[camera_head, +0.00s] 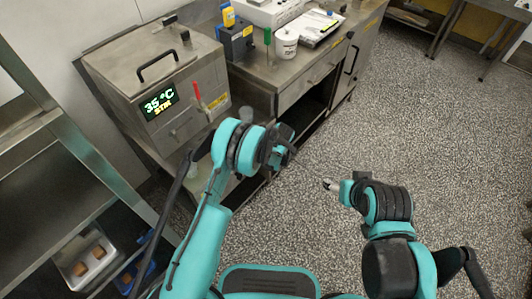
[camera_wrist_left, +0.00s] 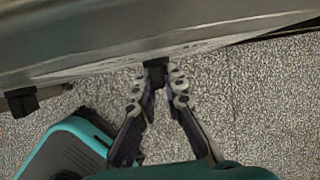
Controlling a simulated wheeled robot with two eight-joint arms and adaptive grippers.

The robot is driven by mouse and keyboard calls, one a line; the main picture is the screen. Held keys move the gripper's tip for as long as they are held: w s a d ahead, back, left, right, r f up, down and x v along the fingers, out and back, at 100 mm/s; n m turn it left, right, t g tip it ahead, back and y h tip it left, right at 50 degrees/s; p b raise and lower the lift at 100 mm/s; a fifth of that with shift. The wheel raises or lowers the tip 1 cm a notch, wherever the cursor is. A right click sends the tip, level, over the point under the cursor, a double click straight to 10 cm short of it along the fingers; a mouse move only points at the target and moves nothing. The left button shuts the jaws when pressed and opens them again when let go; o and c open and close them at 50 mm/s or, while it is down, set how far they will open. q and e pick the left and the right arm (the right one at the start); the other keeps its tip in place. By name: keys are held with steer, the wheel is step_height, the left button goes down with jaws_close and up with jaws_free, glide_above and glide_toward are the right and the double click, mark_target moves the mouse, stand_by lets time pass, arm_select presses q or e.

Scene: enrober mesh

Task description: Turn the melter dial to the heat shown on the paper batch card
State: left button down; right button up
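The steel melter (camera_head: 165,75) stands at the left, its lit display (camera_head: 159,102) reading 35 °C with smaller text below. I cannot make out a dial in the head view. A clipboard with white paper (camera_head: 318,27) lies on the counter; its writing is too small to read. My left gripper (camera_head: 284,148) is in front of the counter. In the left wrist view its fingertips (camera_wrist_left: 157,84) flank a small black block (camera_wrist_left: 155,72) at a steel edge; whether they press on it is unclear. My right gripper (camera_head: 331,185) is over open floor, its fingers too small to judge.
A red-handled lever (camera_head: 198,96) is on the melter's front. The steel counter (camera_head: 262,76) holds a white tub (camera_head: 285,43), a blue box (camera_head: 236,40) and a green-handled tool (camera_head: 267,38). A shelf rack (camera_head: 50,185) stands at the left.

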arm_select(q)
steer(key=shift+a, duration=0.1)
steer(key=shift+a+t+h, duration=0.1)
steer(key=shift+t+h, duration=0.4)
steer(key=shift+t, duration=0.3)
steer(key=shift+n+t+h, duration=0.5)
steer(key=shift+t+h, duration=0.1)
steer(key=shift+t, duration=0.3)
steer(key=c, duration=1.6)
jaws_free()
steer(key=shift+s, duration=0.1)
steer(key=v, duration=1.1)
steer(key=shift+s+r, duration=0.2)
steer(key=shift+r, duration=0.2)
